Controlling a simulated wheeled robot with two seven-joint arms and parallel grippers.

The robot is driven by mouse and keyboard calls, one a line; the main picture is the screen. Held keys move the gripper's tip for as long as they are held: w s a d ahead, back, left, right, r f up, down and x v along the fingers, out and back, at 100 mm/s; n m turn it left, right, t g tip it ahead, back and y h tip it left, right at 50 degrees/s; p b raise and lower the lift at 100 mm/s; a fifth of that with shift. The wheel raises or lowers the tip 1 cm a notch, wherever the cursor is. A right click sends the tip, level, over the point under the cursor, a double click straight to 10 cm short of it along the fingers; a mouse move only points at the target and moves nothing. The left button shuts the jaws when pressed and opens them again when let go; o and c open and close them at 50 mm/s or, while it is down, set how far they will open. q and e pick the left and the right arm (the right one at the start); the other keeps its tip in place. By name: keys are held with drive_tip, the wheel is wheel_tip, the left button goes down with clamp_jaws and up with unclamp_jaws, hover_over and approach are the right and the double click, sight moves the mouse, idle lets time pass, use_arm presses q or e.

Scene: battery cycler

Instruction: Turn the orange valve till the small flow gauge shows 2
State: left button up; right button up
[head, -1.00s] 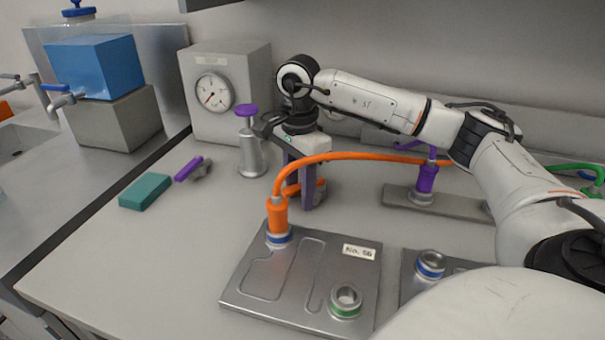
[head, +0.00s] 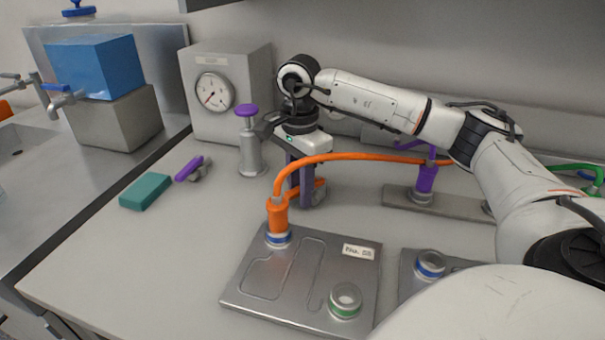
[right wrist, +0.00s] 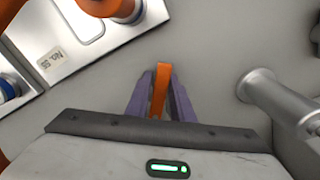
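The orange valve has an orange lever (head: 320,184) on a small grey body standing on the bench, partly hidden behind my right gripper and the orange hose. My right gripper (head: 305,198) points down, its purple fingers on both sides of the lever. In the right wrist view the lever (right wrist: 160,90) stands between the fingers (right wrist: 160,108), which look closed against it. A round dial gauge (head: 214,92) is on the front of a grey box at the back; its needle points to the lower left, its numbers too small to read. My left gripper is out of view.
An orange hose (head: 345,157) arches close in front of my right gripper to a metal plate (head: 245,285). A silver cylinder with a purple knob (head: 247,110) stands just left of the gripper. A purple-levered valve (head: 188,168) and teal block (head: 146,191) lie farther left.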

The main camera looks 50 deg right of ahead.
wheel_tip(320, 180, up, 8)
drive_tip(key=p, duration=0.5)
drive_tip(key=shift+f+p, duration=0.25)
drive_tip(key=shift+p, duration=0.15)
drive_tip(key=shift+r, duration=0.3)
drive_tip(key=shift+f, duration=0.1)
drive_tip(key=shift+s, duration=0.1)
